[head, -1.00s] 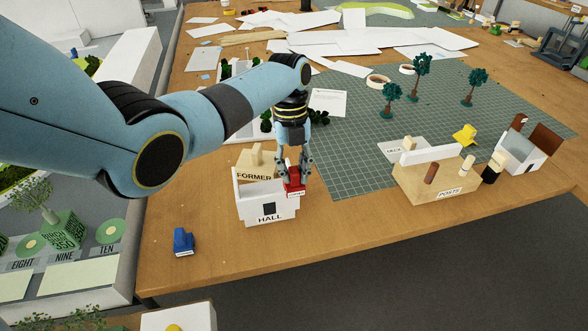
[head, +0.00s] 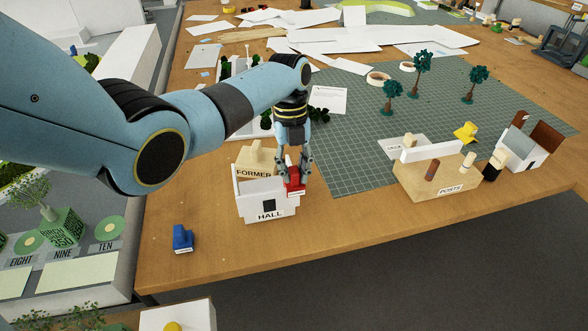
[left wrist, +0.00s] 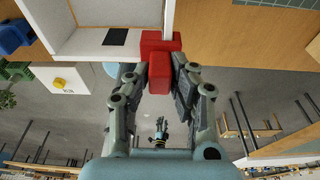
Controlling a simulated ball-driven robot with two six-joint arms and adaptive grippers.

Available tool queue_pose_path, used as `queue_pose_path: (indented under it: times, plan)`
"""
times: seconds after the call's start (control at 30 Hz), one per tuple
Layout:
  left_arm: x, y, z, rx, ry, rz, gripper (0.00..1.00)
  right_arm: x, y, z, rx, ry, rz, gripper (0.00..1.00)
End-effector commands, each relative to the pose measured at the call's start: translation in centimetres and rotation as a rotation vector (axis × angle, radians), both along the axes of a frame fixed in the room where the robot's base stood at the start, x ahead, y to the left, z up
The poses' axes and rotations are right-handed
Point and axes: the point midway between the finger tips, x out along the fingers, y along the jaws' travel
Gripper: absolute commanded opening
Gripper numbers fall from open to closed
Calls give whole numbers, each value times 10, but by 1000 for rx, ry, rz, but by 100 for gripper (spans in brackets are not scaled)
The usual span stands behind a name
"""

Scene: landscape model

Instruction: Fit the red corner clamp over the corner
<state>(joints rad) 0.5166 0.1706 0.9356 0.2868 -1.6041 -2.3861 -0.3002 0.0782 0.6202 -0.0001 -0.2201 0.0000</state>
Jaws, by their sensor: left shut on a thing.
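The red corner clamp (head: 295,182) is between the fingers of my left gripper (head: 293,177), which is shut on it. The clamp is at the right front corner of the white HALL model (head: 250,207). In the left wrist view the clamp (left wrist: 160,48) overlaps the end of the white wall (left wrist: 85,45) at that corner. Whether it is fully seated there I cannot tell. A small gripper, apparently my right one (left wrist: 161,126), shows far off over the floor in the left wrist view; its finger opening is too small to judge.
A wooden former (head: 257,158) stands behind the white walls. A blue piece (head: 182,238) lies on the table to the left. A wooden POSTS block (head: 430,185) stands to the right on the green mat's edge (head: 350,170). Table between HALL and POSTS is clear.

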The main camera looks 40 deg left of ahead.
Motion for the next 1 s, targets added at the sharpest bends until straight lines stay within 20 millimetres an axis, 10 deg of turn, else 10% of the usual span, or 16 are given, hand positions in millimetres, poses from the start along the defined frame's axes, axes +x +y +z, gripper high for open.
queue_pose_path:
  times: [0.33, 0.37, 0.57, 1.0]
  plan:
    - [0, 0, -2, 0, 0, 0, 0, 0, 0, -1, 0, 0, 0, 40]
    - [0, 0, -2, 0, 0, 0, 22, 0, 0, -1, 0, 0, 0, 40]
    - [0, 0, -2, 0, 0, 0, 48, 0, 0, -1, 0, 0, 0, 40]
    - [1, 1, 5, 0, 0, 0, 48, 0, -2, 5, -2, 0, 1, 40]
